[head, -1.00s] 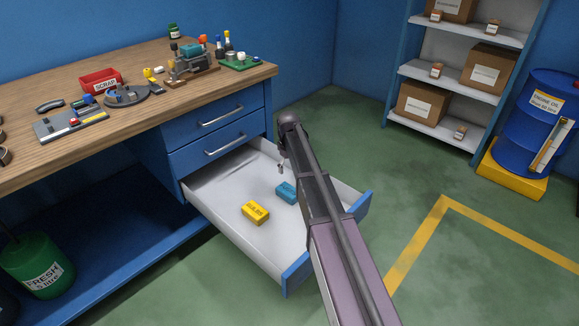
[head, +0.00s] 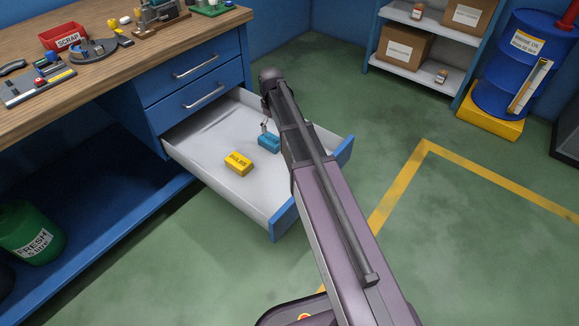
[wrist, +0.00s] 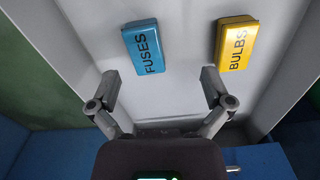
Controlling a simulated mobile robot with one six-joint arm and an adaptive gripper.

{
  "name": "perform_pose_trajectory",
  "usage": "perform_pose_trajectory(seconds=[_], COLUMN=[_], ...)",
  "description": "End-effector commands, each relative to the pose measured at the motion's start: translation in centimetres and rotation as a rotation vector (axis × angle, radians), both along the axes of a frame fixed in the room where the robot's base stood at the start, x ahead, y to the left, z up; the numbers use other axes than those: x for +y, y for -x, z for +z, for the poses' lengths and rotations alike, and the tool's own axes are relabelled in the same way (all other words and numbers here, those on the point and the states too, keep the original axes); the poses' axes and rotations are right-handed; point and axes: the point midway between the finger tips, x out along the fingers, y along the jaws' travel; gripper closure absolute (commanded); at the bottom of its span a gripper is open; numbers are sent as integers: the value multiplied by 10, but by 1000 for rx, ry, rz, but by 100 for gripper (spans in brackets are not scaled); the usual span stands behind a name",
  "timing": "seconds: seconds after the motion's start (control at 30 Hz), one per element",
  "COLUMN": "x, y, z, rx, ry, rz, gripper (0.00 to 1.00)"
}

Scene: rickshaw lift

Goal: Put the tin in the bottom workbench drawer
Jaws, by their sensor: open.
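The bottom workbench drawer (head: 205,172) is pulled out, its white inside facing up. Two small tins lie apart on its floor: a blue one labelled FUSES (head: 269,143) and a yellow one labelled BULBS (head: 238,164). In the wrist view the blue tin (wrist: 148,46) is ahead of the fingers, left of centre, and the yellow tin (wrist: 237,46) is to the right. My gripper (wrist: 158,82) is open and empty, with bare drawer floor between its fingers. In the head view my gripper (head: 265,127) is over the drawer, close to the blue tin, partly hidden by my arm.
The two upper drawers (head: 195,80) are shut. The bench top (head: 105,85) holds a red SCRAP bin (head: 65,38) and tools. A green can (head: 30,232) stands on the low shelf. Shelving (head: 408,60) and a blue drum (head: 512,60) stand beyond clear green floor.

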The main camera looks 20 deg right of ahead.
Motion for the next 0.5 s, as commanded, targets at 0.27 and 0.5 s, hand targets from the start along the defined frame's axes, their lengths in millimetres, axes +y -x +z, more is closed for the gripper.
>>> perform_pose_trajectory(seconds=[0.27,0.5], x=[-1,-1], y=[124,205], z=[0,0], rx=[0,0], ry=[0,0], rz=[-235,-420], gripper=[0,0])
